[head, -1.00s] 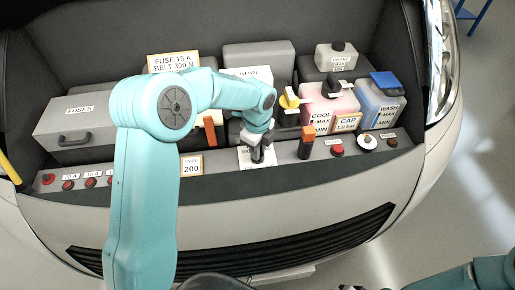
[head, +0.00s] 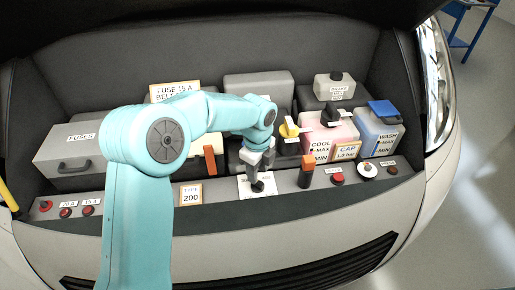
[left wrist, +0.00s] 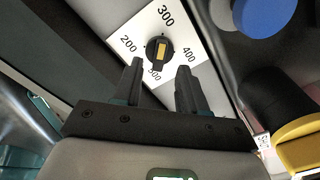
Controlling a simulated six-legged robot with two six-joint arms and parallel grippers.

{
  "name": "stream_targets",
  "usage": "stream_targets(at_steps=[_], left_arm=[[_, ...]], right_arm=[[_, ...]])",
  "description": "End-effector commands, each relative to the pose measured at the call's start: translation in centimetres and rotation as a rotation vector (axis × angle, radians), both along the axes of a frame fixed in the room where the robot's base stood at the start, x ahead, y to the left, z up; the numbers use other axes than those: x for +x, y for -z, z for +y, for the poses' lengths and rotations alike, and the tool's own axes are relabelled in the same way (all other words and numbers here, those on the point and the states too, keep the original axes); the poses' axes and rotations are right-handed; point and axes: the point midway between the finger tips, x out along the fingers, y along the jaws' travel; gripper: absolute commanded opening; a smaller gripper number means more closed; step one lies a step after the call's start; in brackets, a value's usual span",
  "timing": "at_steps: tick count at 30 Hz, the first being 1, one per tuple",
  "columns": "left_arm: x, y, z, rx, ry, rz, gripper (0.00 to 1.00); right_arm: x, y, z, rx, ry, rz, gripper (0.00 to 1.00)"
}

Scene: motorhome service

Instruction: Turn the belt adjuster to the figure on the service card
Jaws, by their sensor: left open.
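The belt adjuster is a round black knob with a yellow bar (left wrist: 158,50), on a white plate marked 200, 300, 400 and 500 (left wrist: 122,42). The bar lies roughly along the line between 300 and 500; which end is the pointer I cannot tell. My left gripper (left wrist: 158,72) is open, its fingers just short of the knob on either side, with nothing between them. In the head view, the left gripper (head: 258,178) is over the white plate (head: 243,187) and largely hides the knob. The service card (head: 174,91) shows "FUSE 15 A"; my arm partly covers its belt line.
An orange lever (head: 307,172) stands right of the plate, another orange handle (head: 209,160) to its left. A "TYPE 200" label (head: 191,195) is nearby. Red buttons, a yellow-handled part (head: 289,129), coolant tank (head: 328,140) and washer tank (head: 379,133) crowd around.

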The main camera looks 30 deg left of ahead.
Motion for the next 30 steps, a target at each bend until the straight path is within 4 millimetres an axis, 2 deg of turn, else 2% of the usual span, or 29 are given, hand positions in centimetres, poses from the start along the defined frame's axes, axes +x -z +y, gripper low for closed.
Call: stream_targets(at_steps=[6,13,19,30], left_arm=[[0.1,-6.1,0.0,0.000,0.001,-0.007,0.41],[0.0,-10.8,-0.1,-0.001,0.001,-0.005,0.41],[0.0,-12.4,0.0,0.000,0.000,-0.003,0.41],[0.0,-12.5,0.0,0.000,0.000,-0.002,0.41]], right_arm=[[0.0,0.2,0.0,0.000,0.000,0.000,0.43],[0.0,0.1,0.0,0.000,0.000,0.000,0.43],[0.0,0.0,0.0,0.000,0.000,0.000,0.43],[0.0,0.0,0.0,0.000,0.000,0.000,0.43]])
